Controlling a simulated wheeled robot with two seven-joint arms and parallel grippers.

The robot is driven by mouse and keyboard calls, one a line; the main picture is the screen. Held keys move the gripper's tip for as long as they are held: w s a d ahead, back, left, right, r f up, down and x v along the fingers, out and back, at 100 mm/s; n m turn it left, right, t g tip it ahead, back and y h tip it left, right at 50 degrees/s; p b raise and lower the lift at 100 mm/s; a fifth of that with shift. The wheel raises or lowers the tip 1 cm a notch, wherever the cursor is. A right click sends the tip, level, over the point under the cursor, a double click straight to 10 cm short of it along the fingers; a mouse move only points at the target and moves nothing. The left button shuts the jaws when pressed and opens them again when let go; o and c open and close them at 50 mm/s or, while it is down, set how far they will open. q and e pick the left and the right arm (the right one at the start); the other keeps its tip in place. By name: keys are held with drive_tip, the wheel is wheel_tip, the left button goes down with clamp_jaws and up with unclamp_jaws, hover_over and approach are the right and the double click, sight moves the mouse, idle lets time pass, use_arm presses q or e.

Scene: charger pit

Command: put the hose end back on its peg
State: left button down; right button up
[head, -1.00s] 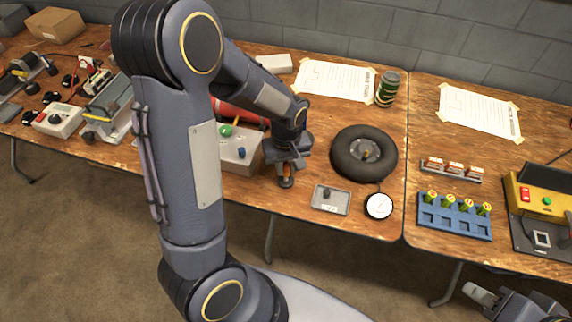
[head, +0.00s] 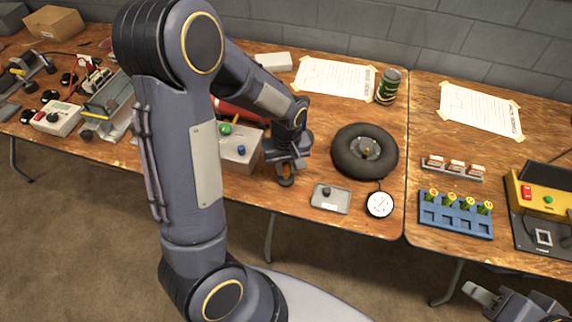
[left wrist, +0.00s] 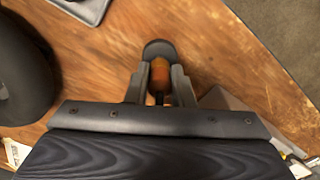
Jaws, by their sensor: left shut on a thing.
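My left gripper (head: 286,173) points down at the table's front edge, just right of a grey box. In the left wrist view my left gripper (left wrist: 160,88) is shut on an orange piece (left wrist: 160,75), which I take to be the hose end. A dark round part (left wrist: 160,49) shows just beyond it; whether it belongs to the held piece or is a separate support, I cannot tell. I cannot make out the peg for sure. My right gripper (head: 490,298) is partly in view at the bottom right, its opening unclear.
The grey box (head: 239,150) with green and blue knobs stands close left of my gripper. A black tyre (head: 348,168), a small grey tray (head: 330,207) and a round gauge (head: 380,204) lie to its right. A red cylinder (head: 232,110) is partly behind my arm.

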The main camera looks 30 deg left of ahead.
sight(286, 163)
use_arm(q)
drive_tip(key=shift+f+b, duration=0.7)
drive_tip(key=shift+f, duration=0.25)
drive_tip(key=c, duration=1.2)
unclamp_jaws()
wheel_tip(286, 163, up, 8)
drive_tip(key=shift+f+p, duration=0.25)
drive_tip(key=shift+p, duration=0.2)
drive_tip(key=shift+r, duration=0.15)
